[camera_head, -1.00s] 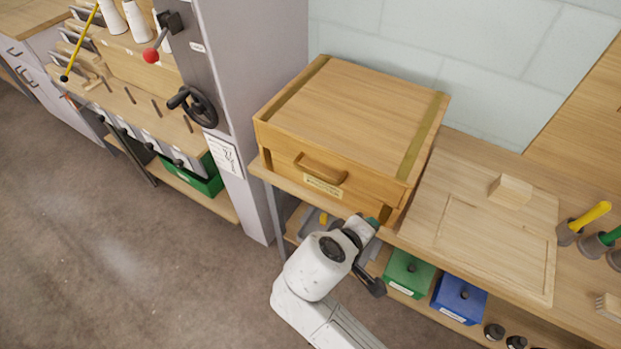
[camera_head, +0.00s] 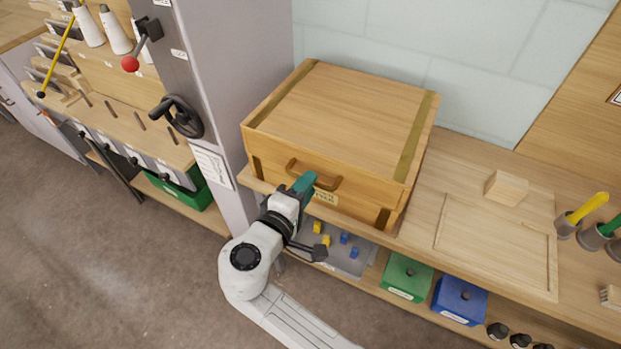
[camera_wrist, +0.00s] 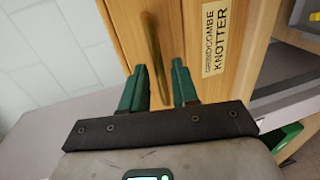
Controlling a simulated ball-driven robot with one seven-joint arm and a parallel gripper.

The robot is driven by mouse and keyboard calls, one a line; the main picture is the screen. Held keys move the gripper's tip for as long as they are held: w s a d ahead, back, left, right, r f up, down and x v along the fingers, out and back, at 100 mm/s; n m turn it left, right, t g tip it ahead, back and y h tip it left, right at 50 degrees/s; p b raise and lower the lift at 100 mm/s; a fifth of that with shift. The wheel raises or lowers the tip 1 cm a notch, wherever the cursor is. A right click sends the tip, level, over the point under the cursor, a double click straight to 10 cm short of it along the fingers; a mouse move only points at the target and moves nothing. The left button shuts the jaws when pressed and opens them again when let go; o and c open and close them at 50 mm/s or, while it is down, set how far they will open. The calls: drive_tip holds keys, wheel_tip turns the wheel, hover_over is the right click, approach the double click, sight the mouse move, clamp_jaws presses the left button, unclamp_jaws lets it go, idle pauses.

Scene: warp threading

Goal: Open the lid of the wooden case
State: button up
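The wooden case (camera_head: 345,110) stands on the bench with its lid closed. It has darker strips across the top and a curved wooden handle (camera_head: 322,179) on its front. My gripper (camera_head: 304,182) is at the front of the case, by the left part of the handle. In the wrist view, my gripper (camera_wrist: 160,85) has its two green fingers apart, with the handle (camera_wrist: 155,55) running into the space between them. The label (camera_wrist: 216,42) on the case front is to the right of the fingers. Contact with the handle cannot be told.
A grey cabinet column with a black handwheel (camera_head: 178,116) stands left of the case. A board (camera_head: 495,245) and a wooden block (camera_head: 506,188) lie to its right. A lower shelf holds a tray with small blocks, a green box (camera_head: 407,277) and a blue box (camera_head: 459,299).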

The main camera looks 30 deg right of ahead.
drive_tip(key=shift+x, duration=1.2)
drive_tip(key=shift+c, duration=0.3)
clamp_jaws()
